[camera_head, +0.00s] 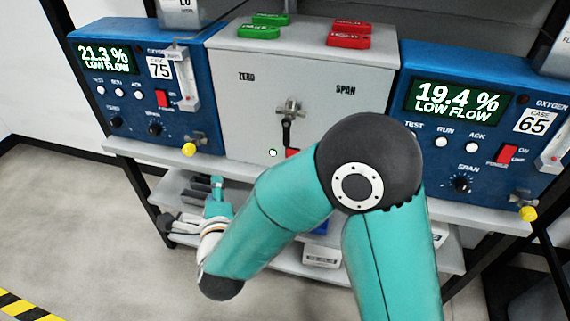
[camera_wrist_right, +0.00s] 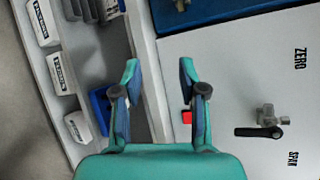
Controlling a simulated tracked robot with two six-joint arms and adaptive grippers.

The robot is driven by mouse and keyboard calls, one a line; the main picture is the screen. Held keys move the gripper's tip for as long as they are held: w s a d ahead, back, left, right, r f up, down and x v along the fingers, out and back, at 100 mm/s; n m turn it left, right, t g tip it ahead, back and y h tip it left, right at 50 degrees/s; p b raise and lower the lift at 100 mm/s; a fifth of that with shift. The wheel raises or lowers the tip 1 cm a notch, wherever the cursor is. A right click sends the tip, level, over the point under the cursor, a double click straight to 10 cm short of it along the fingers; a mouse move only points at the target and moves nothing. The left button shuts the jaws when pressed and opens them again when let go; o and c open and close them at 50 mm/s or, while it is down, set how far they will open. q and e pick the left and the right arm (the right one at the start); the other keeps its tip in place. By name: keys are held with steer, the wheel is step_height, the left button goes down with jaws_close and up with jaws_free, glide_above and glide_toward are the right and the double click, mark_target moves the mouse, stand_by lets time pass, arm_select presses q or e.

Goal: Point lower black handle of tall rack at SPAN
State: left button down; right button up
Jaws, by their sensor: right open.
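A grey panel (camera_head: 236,92) carries the labels ZERO (camera_head: 246,77) on the left and SPAN (camera_head: 345,90) on the right. Between and below them is a metal valve (camera_head: 290,107) with a black handle (camera_head: 287,133) pointing straight down. The handle (camera_wrist_right: 258,131) also shows in the right wrist view, apart from the fingers. I see one such handle and cannot tell if it is the lower one. My right gripper (camera_head: 217,184) is open and empty, low and left of the handle; its fingers (camera_wrist_right: 158,76) show spread in the wrist view. My left gripper is out of view.
Blue oxygen analysers (camera_head: 130,85) and (camera_head: 480,120) flank the panel. Green tags (camera_head: 258,32) and red tags (camera_head: 348,40) lie on top. A red item (camera_wrist_right: 187,117) sits near the panel's lower edge. Shelves with white boxes (camera_head: 322,256) are below. My right arm covers part of the panel.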

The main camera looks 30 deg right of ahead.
steer(key=s+d+r+m+h+b, duration=0.1)
steer(key=s+r+m+h+b, duration=0.4)
steer(key=m, duration=0.6)
steer(key=m+g+h+b, duration=0.15)
steer(key=m+h, duration=0.25)
steer(key=m, duration=0.5)
glide_toward(286, 136)
arm_select(q)
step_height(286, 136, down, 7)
steer(key=p, duration=0.2)
arm_select(e)
steer(key=shift+g+y, duration=0.3)
steer(key=shift+g, duration=0.05)
steer(key=x, duration=0.6)
steer(key=r+x, duration=0.1)
steer(key=x, duration=0.2)
steer(key=shift+w+d, duration=0.1)
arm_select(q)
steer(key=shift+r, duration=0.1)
arm_select(e)
jaws_close()
